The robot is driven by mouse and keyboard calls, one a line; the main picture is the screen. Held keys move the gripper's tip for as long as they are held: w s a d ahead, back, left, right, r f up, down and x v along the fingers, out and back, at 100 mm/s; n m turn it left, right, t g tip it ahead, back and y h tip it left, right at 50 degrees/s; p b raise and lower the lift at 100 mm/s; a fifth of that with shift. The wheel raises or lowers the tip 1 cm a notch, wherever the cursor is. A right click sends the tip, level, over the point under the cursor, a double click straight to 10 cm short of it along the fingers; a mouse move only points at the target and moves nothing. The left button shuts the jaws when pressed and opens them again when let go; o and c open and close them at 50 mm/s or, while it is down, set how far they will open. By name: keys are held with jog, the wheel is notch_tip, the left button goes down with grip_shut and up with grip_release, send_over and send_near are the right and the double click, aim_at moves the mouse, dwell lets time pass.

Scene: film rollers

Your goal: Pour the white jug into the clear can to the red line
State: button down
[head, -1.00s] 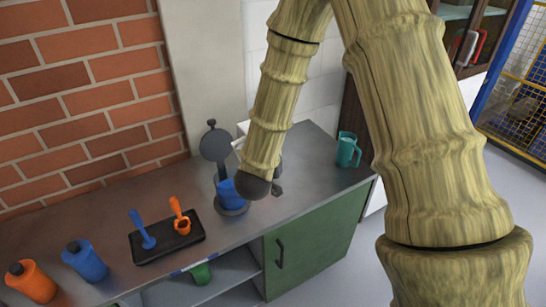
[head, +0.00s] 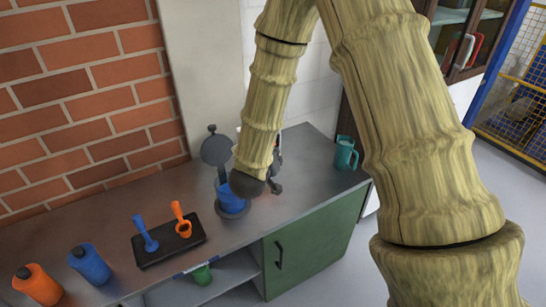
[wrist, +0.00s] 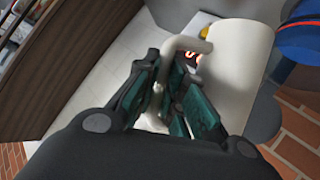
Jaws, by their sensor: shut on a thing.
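The white jug (wrist: 238,65) fills the upper right of the wrist view. My gripper (wrist: 170,85) is shut on its handle (wrist: 185,45), between teal finger pads. In the head view my arm hides nearly all of the jug. A blue-looking vessel (head: 231,200) stands in a dark round base with a raised round lid (head: 216,150), just below and left of my arm's end. A blue rounded shape also shows in the wrist view (wrist: 300,35), beside the jug. I cannot make out which thing is the clear can, nor a clear red line.
A black tray (head: 152,262) holds a blue and an orange tool. Blue (head: 90,263) and orange (head: 38,285) bottles stand at the counter's left. A teal jug (head: 345,153) stands at the right end. The brick wall lies behind. The counter's front right is clear.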

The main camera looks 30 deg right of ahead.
jog(key=shift+r+n+p, duration=0.3)
jog(key=shift+r+p, duration=0.35)
jog(key=shift+w+r+n+g+h+p, duration=0.1)
jog(key=shift+r+n+g+h+p, duration=0.4)
jog(key=shift+r+p, duration=0.45)
jog(key=shift+a+f, duration=0.1)
jog(key=shift+w+a+r+n+p, duration=0.15)
jog(key=shift+r+n+p, duration=0.45)
jog(key=shift+p, duration=1.4)
dwell(4.3)
